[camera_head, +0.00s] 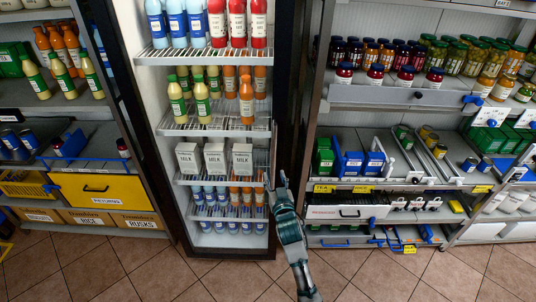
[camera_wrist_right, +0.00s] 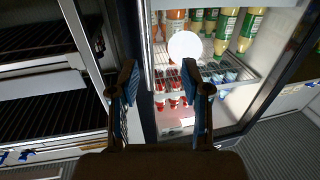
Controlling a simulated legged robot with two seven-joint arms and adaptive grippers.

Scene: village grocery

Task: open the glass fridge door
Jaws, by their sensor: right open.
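The glass fridge (camera_head: 290,90) stands in the middle of the head view, a tall dark-framed cabinet with lit white shelves. Its door looks shut; no gap shows at the frame. A bright round spot (camera_wrist_right: 185,47) in the wrist view looks like a reflection on the glass. My right gripper (camera_head: 273,180) is in front of the fridge's right edge, low beside the milk shelf. In the wrist view, its two fingers (camera_wrist_right: 160,85) are apart, with the fridge's frame edge and lit shelves behind them. I cannot tell whether they touch the handle. My left gripper is out of view.
Inside the fridge are bottles (camera_head: 217,20) and milk cartons (camera_head: 214,158). Stocked shelves stand close on the right (camera_head: 400,96) and left (camera_head: 100,190). The tiled floor (camera_head: 130,270) in front is clear.

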